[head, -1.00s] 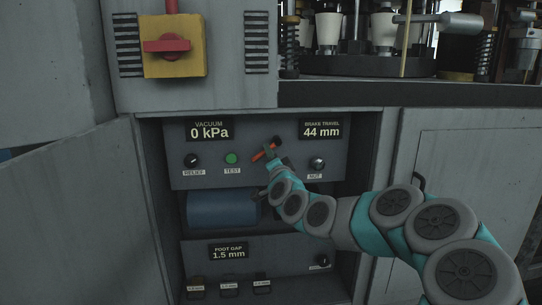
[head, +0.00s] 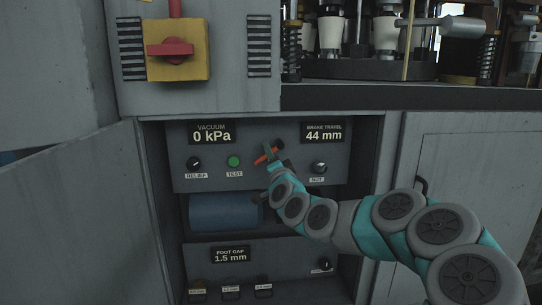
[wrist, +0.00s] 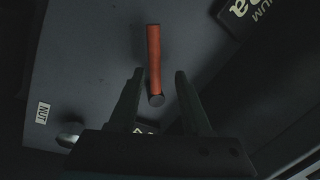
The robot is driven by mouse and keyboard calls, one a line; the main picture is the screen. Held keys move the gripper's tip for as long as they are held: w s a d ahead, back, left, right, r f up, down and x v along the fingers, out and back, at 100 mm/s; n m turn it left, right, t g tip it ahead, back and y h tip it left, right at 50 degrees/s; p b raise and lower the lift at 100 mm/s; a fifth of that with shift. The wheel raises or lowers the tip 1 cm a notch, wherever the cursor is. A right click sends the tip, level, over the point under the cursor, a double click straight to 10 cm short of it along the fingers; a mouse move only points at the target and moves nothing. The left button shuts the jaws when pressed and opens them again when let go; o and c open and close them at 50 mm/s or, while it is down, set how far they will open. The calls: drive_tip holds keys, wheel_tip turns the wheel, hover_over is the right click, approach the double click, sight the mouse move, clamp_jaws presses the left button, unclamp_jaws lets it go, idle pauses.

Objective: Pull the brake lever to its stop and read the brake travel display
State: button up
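The brake lever is an orange-red bar (head: 262,158) on the upper panel inside the open cabinet. In the wrist view the lever (wrist: 154,55) has a grey round end. My gripper (head: 271,152) is at the lever in the head view and partly covers it. In the wrist view my gripper (wrist: 160,72) is open, with one finger on each side of the lever and a visible gap to both. The brake travel display (head: 324,132) reads 44 mm.
The vacuum display (head: 212,134) reads 0 kPa. A relief knob (head: 193,163), green test button (head: 234,161) and nut knob (head: 319,167) flank the lever. Below are a blue cylinder (head: 222,212) and a foot gap display (head: 230,255). The open cabinet door (head: 85,220) stands left.

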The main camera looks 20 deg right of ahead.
drive_tip(key=v, duration=0.8)
drive_tip(key=shift+w+a, duration=0.1)
drive_tip(key=shift+w, duration=0.05)
idle(0.5)
